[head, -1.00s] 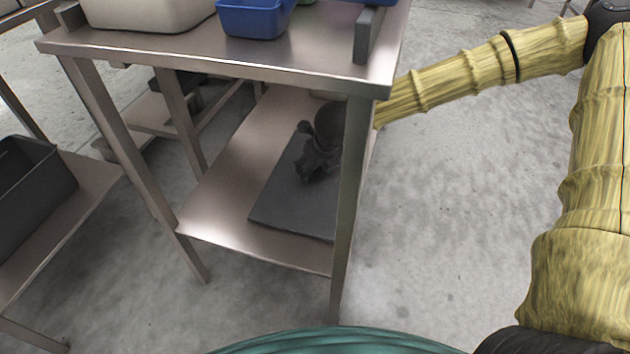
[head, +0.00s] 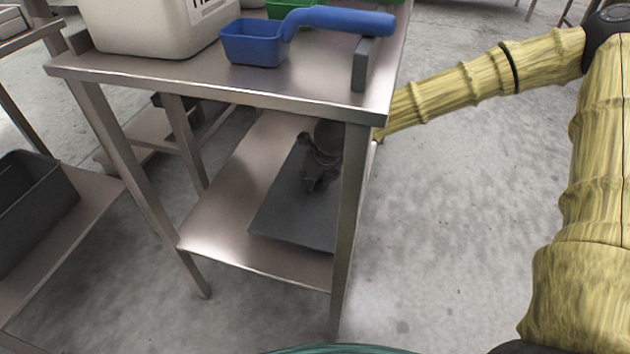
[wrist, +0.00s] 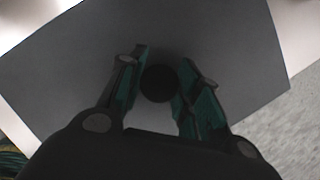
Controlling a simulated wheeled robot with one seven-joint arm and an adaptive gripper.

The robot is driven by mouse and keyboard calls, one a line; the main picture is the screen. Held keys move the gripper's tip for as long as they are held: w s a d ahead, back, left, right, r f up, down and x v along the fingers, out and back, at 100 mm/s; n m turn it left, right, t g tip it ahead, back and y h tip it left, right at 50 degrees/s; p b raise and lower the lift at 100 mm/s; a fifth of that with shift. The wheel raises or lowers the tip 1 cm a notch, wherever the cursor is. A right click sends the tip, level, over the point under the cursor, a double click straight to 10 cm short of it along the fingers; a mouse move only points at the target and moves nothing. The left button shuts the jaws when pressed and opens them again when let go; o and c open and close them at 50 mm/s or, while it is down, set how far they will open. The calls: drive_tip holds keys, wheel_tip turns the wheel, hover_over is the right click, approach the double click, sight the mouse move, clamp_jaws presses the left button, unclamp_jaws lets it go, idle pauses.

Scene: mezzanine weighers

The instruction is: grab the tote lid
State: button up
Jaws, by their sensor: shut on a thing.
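The tote lid (head: 282,215) is a flat dark grey panel lying on the lower shelf of the steel table. My gripper (head: 318,183) is over the lid, reaching in under the tabletop from the right, partly hidden by a table leg. In the wrist view the lid (wrist: 230,50) fills most of the picture, with a round dark knob (wrist: 158,84) on it. My gripper (wrist: 158,88) has its two teal-lined fingers on either side of the knob, shut on it. The lid's right part is hidden behind the leg in the head view.
The steel table's top (head: 310,85) is close above my arm, and its front leg (head: 348,230) stands beside the lid. On top are a blue scoop (head: 255,48), a white container (head: 150,30) and a grey block (head: 366,62). A dark tote (head: 40,200) is at left. The right floor is clear.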

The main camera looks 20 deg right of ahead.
wheel_tip(320, 180, up, 2)
drive_tip(key=shift+s+r+p, duration=0.1)
drive_tip(key=shift+r+p, duration=0.15)
drive_tip(key=shift+p, duration=0.5)
drive_tip(key=s+d+p, duration=0.5)
drive_tip(key=s+d, duration=0.2)
drive_tip(key=s, duration=0.7)
drive_tip(key=shift+d+r+p, duration=0.15)
drive_tip(key=shift+r+p, duration=0.15)
drive_tip(key=shift+r, duration=0.1)
